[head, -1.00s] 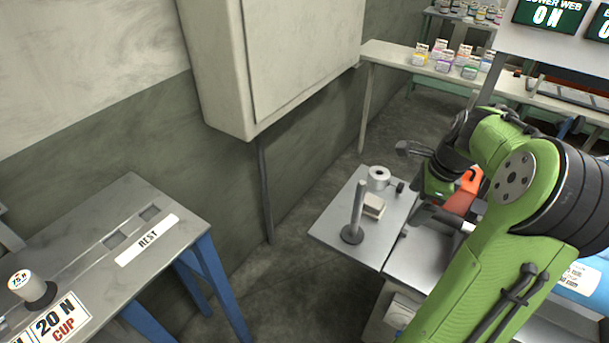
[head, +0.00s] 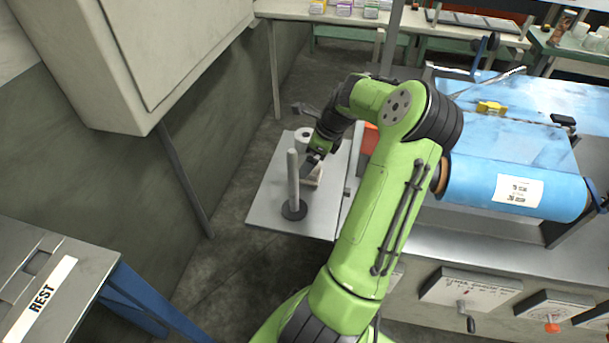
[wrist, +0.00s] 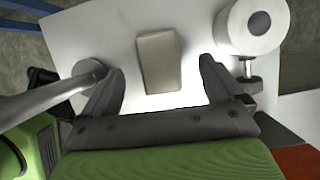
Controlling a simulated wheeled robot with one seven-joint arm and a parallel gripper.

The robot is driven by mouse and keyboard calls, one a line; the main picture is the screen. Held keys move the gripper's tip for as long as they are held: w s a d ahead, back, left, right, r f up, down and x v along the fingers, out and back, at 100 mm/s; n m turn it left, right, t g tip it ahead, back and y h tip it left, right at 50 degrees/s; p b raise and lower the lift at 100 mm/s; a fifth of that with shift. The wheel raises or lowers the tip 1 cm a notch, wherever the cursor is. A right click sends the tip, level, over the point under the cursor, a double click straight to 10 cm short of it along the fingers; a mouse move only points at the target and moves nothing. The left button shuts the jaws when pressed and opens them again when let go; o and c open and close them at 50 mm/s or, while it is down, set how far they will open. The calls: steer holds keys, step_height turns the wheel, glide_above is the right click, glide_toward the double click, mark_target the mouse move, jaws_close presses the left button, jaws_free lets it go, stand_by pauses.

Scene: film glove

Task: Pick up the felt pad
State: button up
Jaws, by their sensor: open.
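The felt pad (wrist: 159,63) is a small beige block lying on the grey side table (head: 262,184). In the wrist view it shows between and just beyond the fingers of my gripper (wrist: 160,85), which are spread wide and empty. In the head view my gripper (head: 310,165) is over the pad (head: 314,178) and hides part of it. I cannot tell the exact height of the fingers above the table.
An upright metal post (head: 293,180) on a dark round base stands left of the pad. A white roll (wrist: 251,26) sits to the right in the wrist view. The blue film roll (head: 520,187) and its machine lie right of the table.

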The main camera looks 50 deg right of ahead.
steer(key=x, duration=0.1)
steer(key=b+x, duration=0.1)
steer(key=x, duration=0.1)
steer(key=b+x, duration=0.1)
steer(key=shift+s+a+f, duration=0.1)
steer(key=shift+s+f, duration=0.1)
steer(key=shift+f, duration=0.3)
steer(key=shift+r, duration=0.15)
steer(key=shift+c, duration=0.7)
steer(key=c, duration=1)
steer(key=shift+r, duration=0.1)
step_height(320, 180, up, 10)
steer(key=p, duration=0.4)
